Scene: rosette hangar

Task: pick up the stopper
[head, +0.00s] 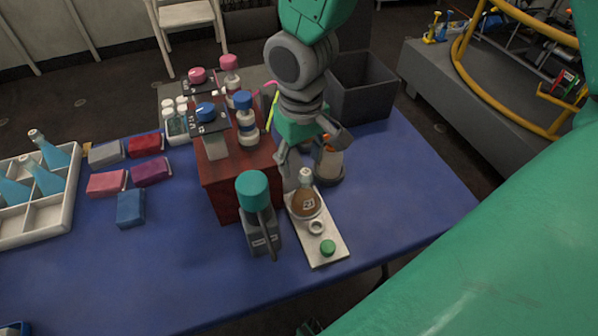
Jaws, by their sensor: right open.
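A small green stopper (328,247) lies at the near end of a narrow pale tray (328,261). A round flask (306,203) with brown liquid and a clear neck stands at the tray's far end. A small pale ring (316,227) lies between them. My right gripper (308,160) is open above the table, beyond the flask and apart from the stopper. One finger hangs close to the far end of the tray. An amber object (327,163) on a dark round base is partly hidden behind the gripper. My left gripper is not in view.
A red-brown box (215,175) carries several capped bottles. Small coloured boxes and a white crate (62,205) are at left. The blue table (400,190) is clear right of the tray.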

